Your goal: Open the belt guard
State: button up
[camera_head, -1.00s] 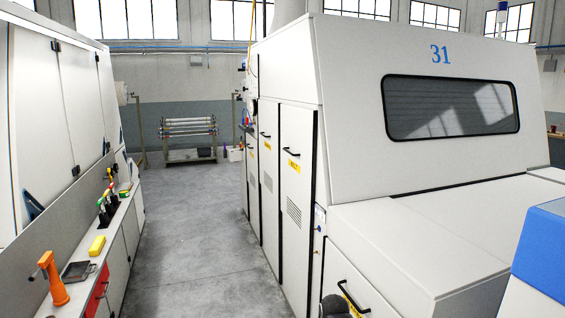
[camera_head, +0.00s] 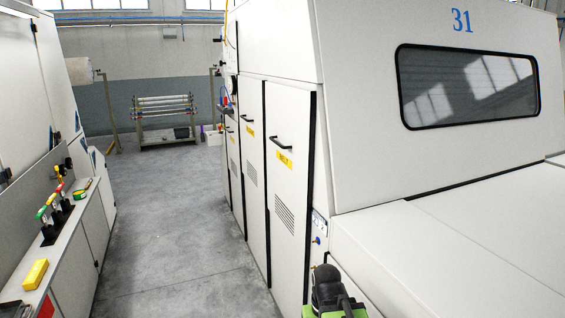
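Tall light-grey doors line the side of the white machine marked 31. The nearest tall door (camera_head: 289,195) carries a yellow label (camera_head: 284,160) that seems to read BELT. It has a dark bar handle (camera_head: 288,143) near its top and a vent grille lower down. The door looks shut, its black edge strips in line with its neighbours. A black and green part at the bottom edge, right of the door's foot, looks like part of my arm. My gripper's fingers do not show.
The grey floor aisle (camera_head: 165,240) is clear. On its left, a bench ledge holds a yellow block (camera_head: 36,274) and several coloured-handled levers (camera_head: 55,205). A rack of rollers (camera_head: 165,115) stands at the far end. The machine's low white cover (camera_head: 480,225) fills the right.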

aim_at(288, 108)
jog(key=z, duration=0.1)
jog(key=k, duration=0.5)
jog(key=u, duration=0.85)
jog(key=i, duration=2.7)
jog(key=u, duration=0.9)
